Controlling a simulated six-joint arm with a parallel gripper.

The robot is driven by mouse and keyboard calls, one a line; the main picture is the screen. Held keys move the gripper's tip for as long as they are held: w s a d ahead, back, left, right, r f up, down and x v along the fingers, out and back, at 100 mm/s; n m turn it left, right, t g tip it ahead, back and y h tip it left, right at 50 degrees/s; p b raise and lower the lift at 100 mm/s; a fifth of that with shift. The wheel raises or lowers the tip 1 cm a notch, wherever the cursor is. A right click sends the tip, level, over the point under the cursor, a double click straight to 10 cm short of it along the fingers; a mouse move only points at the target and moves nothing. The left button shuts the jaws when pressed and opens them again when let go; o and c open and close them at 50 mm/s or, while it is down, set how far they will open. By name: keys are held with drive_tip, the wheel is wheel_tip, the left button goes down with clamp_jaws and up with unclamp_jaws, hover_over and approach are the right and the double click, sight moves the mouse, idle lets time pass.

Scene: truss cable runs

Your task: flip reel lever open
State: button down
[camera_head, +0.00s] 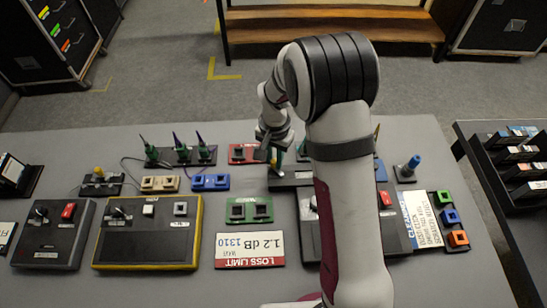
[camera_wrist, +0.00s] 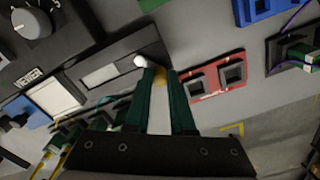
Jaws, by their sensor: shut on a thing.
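My gripper (camera_wrist: 159,73) points down over a long black box (camera_head: 290,181), which looks like the reel unit. My arm covers part of the box in the head view.
A red two-socket block (camera_wrist: 214,85) lies just right of the fingertips. It stands left of my gripper in the head view (camera_head: 243,153). A row of green connectors (camera_head: 180,155) is farther left. A green block (camera_head: 249,209) and a white loss-limit card (camera_head: 250,249) lie nearer.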

idle(0.4)
drive_tip(key=c, duration=0.8)
unclamp_jaws()
drive_tip(key=shift+o, duration=0.2)
drive_tip(key=shift+r, duration=0.1)
wheel_tip(320, 180, up, 16)
drive_tip(key=shift+s+d, duration=0.1)
